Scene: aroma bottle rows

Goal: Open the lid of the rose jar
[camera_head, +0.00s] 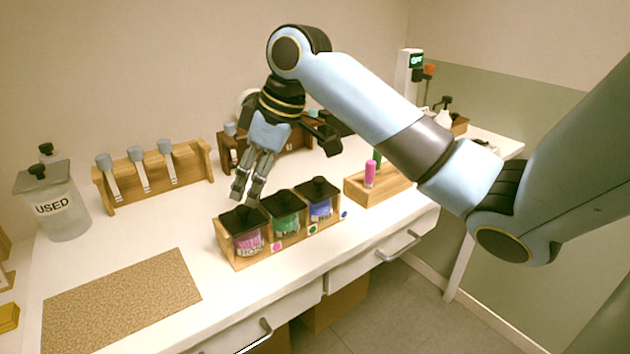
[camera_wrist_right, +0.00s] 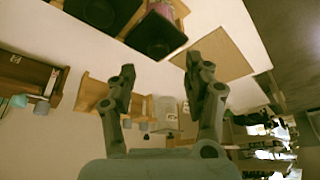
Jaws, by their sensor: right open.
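The rose jar (camera_head: 249,244) has pink contents and a black lid (camera_head: 243,217) with a knob. It stands at the left end of a wooden rack, and its lid appears to be on. My right gripper (camera_head: 243,197) is open and empty, pointing down just above and behind this lid, apart from it as far as I can tell. In the right wrist view the fingers (camera_wrist_right: 158,68) are spread, with the dark lid (camera_wrist_right: 155,36) of the jar nearest the mat beyond them. My left gripper is not in view.
A green jar (camera_head: 286,219) and a blue jar (camera_head: 320,208) share the rack, close beside the rose jar. A cork mat (camera_head: 120,300) lies bare at front left. A jar marked USED (camera_head: 62,215) and a wooden stand (camera_head: 148,188) with spoons are behind. A pink vial (camera_head: 370,172) stands right.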

